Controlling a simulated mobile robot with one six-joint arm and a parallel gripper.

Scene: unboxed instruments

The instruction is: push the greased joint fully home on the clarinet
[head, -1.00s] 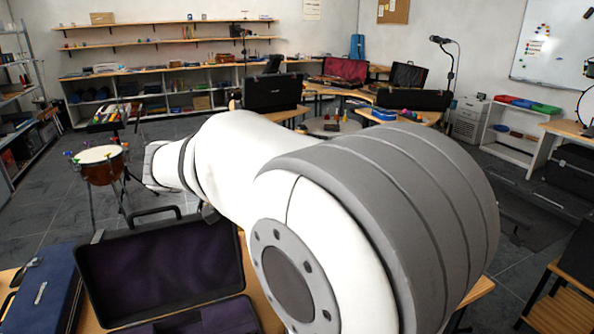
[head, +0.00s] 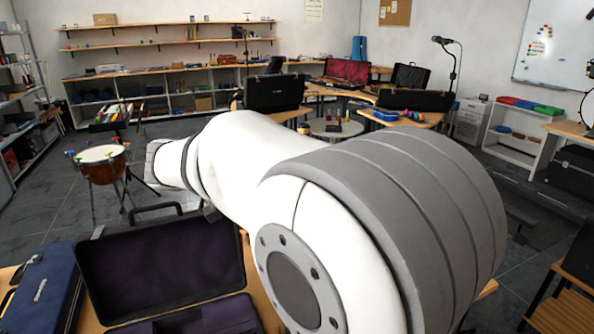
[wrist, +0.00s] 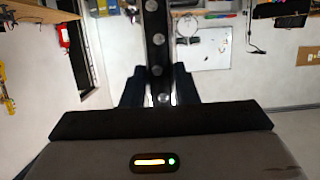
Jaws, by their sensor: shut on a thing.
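In the wrist view my gripper (wrist: 159,92) is shut on a dark clarinet joint (wrist: 155,45) with round silver parts along it. The joint stands between the two dark fingers and runs out of the top of the picture. Its far end and any other clarinet joint are out of sight, so I cannot tell how its connection sits. In the head view my own white and grey arm fills the middle and hides the gripper and the clarinet.
An open black case (head: 160,262) with purple lining lies on the near table, beside a closed blue case (head: 40,292). A drum (head: 101,165) stands behind at left. Desks with more open cases (head: 272,93) stand at the back.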

